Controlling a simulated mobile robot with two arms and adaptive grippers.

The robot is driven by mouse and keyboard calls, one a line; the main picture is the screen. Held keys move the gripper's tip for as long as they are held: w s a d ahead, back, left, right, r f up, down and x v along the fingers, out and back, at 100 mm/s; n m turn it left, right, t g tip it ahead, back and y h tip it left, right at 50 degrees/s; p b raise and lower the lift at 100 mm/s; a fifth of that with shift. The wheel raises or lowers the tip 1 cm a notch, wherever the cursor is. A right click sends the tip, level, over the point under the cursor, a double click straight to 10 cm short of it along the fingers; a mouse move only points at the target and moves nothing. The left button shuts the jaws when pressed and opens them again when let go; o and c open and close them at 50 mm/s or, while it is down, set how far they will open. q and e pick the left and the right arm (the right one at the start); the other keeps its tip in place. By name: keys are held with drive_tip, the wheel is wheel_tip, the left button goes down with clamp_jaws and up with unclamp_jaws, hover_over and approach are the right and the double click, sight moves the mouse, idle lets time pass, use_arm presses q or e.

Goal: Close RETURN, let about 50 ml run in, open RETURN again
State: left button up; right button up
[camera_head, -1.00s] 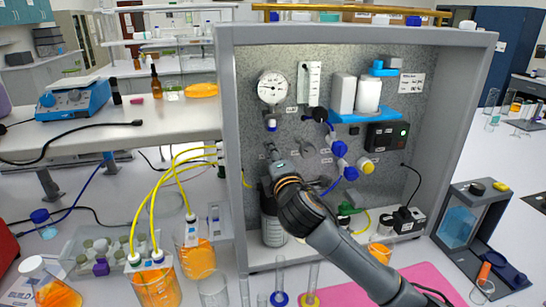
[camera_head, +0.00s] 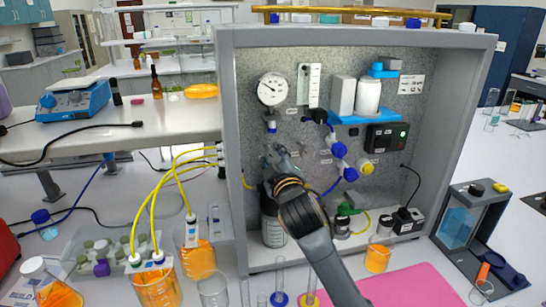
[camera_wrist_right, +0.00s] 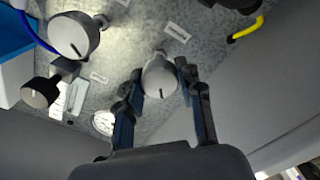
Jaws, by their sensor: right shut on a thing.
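My right gripper (camera_head: 276,158) reaches into the grey rig at its left part, below the pressure gauge (camera_head: 272,89). In the right wrist view my right gripper (camera_wrist_right: 163,85) is shut on a pale grey valve knob (camera_wrist_right: 160,75) with a dark pointer line. In the head view the gripper mostly hides this knob. Its label cannot be read, so I cannot tell from print whether it is RETURN. Another grey knob (camera_wrist_right: 75,35) stands apart from the jaws. The dark bottle (camera_head: 271,217) is partly behind my arm. My left gripper is not in view.
Beakers of orange liquid (camera_head: 158,287) with yellow tubes stand left of the rig. Another orange beaker (camera_head: 378,256) stands at its front right. Slim cylinders (camera_head: 280,280) stand in front, near a pink mat (camera_head: 415,285). Blue knobs (camera_head: 339,150) and a power box (camera_head: 387,136) are on the panel's right.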

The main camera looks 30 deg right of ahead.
drive_tip(key=m, duration=0.4)
drive_tip(key=shift+m+p, duration=0.3)
drive_tip(key=shift+p, duration=0.1)
drive_tip(key=shift+m+p, duration=0.3)
drive_tip(key=shift+m, duration=1.5)
drive_tip(key=o, duration=1.2)
drive_tip(key=v, duration=1.2)
drive_tip(key=shift+f, duration=0.1)
